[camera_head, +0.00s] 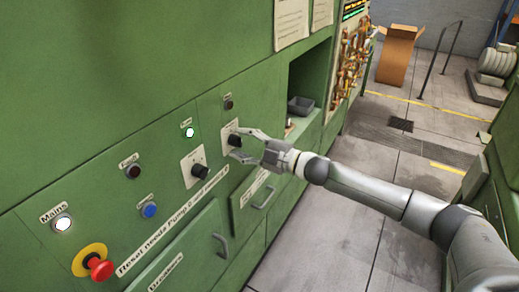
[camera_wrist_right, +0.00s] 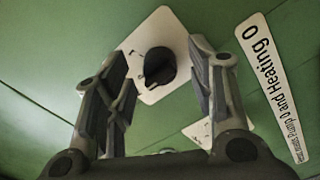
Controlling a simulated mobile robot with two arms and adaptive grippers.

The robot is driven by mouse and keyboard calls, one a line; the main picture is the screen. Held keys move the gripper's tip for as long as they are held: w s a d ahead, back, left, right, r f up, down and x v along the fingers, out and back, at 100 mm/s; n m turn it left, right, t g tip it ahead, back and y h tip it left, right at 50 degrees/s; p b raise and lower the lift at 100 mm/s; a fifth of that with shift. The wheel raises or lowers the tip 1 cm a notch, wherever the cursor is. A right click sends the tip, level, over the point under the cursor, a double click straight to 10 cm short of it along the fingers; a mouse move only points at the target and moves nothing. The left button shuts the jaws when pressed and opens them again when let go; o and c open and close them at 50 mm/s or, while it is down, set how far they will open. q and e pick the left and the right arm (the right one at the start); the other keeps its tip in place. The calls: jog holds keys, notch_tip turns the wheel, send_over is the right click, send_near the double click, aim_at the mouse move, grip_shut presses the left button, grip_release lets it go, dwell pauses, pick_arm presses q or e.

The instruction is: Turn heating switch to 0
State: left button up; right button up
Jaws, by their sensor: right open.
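Two black rotary switches on white plates sit on the green panel, a left one (camera_head: 198,169) and a right one (camera_head: 234,140). The writing on their plates is too small to read, so I cannot tell which is heating. My right gripper (camera_head: 238,145) is open at the right switch, one finger above and one below it. In the right wrist view, a black knob (camera_wrist_right: 159,67) on a white plate (camera_wrist_right: 162,25) shows between the open fingertips (camera_wrist_right: 160,58). I cannot tell whether they touch it. My left gripper is not in view.
A red emergency button (camera_head: 101,268), a blue button (camera_head: 149,210), a dark red button (camera_head: 133,171) and lit lamps lie left on the panel. Handles (camera_head: 222,245) stick out below. A recess with a grey tray (camera_head: 300,106) lies right. The floor right is mostly free.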

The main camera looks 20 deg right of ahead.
jog(key=v, duration=1.1)
jog(key=shift+s, duration=0.15)
jog(key=shift+d, duration=0.1)
